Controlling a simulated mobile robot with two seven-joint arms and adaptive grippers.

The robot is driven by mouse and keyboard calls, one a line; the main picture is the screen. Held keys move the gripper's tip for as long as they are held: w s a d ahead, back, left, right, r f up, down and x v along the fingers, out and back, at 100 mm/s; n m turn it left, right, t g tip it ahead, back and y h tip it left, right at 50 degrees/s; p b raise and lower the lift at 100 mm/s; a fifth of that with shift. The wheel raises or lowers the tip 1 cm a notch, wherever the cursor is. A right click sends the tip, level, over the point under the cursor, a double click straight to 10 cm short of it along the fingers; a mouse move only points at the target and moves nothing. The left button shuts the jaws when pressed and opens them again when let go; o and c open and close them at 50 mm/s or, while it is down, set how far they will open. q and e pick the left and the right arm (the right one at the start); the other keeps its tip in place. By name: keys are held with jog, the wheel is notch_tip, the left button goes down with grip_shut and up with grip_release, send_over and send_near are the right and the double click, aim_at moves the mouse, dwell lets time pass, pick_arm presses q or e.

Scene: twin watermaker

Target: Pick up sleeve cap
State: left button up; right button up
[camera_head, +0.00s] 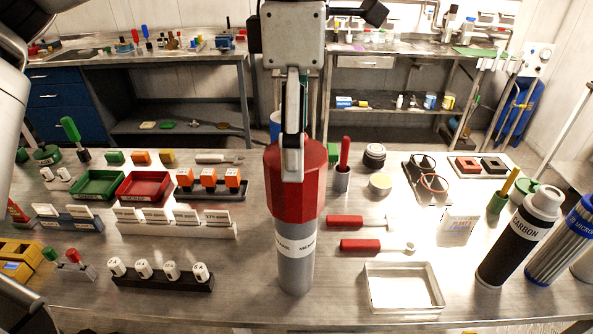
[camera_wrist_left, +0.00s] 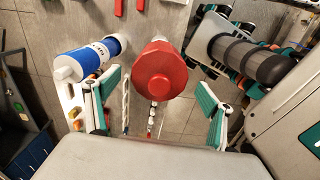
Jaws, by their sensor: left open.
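The sleeve cap (camera_head: 258,180) is a red faceted cap on top of an upright grey sleeve (camera_head: 295,260) with a white label, near the middle of the bench. My left gripper (camera_head: 292,165) points down at it from above. In the head view one finger overlaps the cap's upper front, and the other finger is mostly hidden. In the left wrist view the cap (camera_wrist_left: 160,72) lies centred in the gap between the two green-padded fingers of the open left gripper (camera_wrist_left: 160,92). No grip on the cap shows.
A black carbon cylinder (camera_head: 517,238) and a blue-and-silver cylinder (camera_head: 565,240) stand at the right. A white tray (camera_head: 438,300) and red-handled tools (camera_head: 360,246) lie right of the sleeve. A rack of white-topped pieces (camera_head: 165,283) and coloured trays (camera_head: 97,196) are at the left.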

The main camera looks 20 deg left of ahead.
pick_arm(q)
jog(key=shift+f, duration=1.85)
jog(key=c, duration=1.2)
jog(key=shift+r, duration=0.15)
